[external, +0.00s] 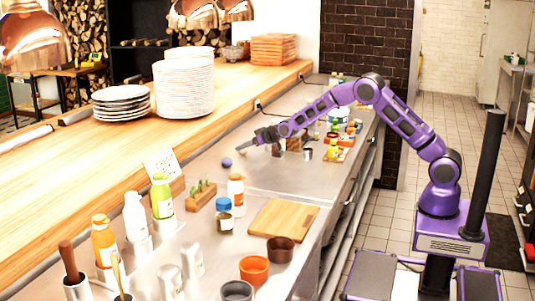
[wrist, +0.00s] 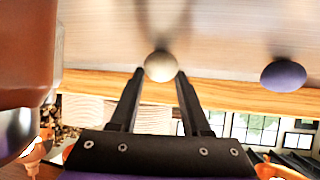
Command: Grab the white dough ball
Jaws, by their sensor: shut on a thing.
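The white dough ball (wrist: 160,67) shows in the wrist view between the tips of my gripper (wrist: 158,76). The two dark fingers are closed in on it from either side. In the external view my gripper (external: 247,147) is low over the steel counter, pointing left, and the white ball is too small to make out clearly there. Whether the ball still touches the counter I cannot tell. A purple ball (wrist: 283,76) lies apart, to the right in the wrist view; it also shows in the external view (external: 227,162), left of my gripper.
Large brown objects (wrist: 28,45) are close at the wrist view's left edge. Several bottles and containers (external: 335,145) stand right of my gripper. A cutting board (external: 284,219), bottles and bowls are nearer the camera. The wooden ledge (external: 110,150) with plates runs behind. Steel around the purple ball is clear.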

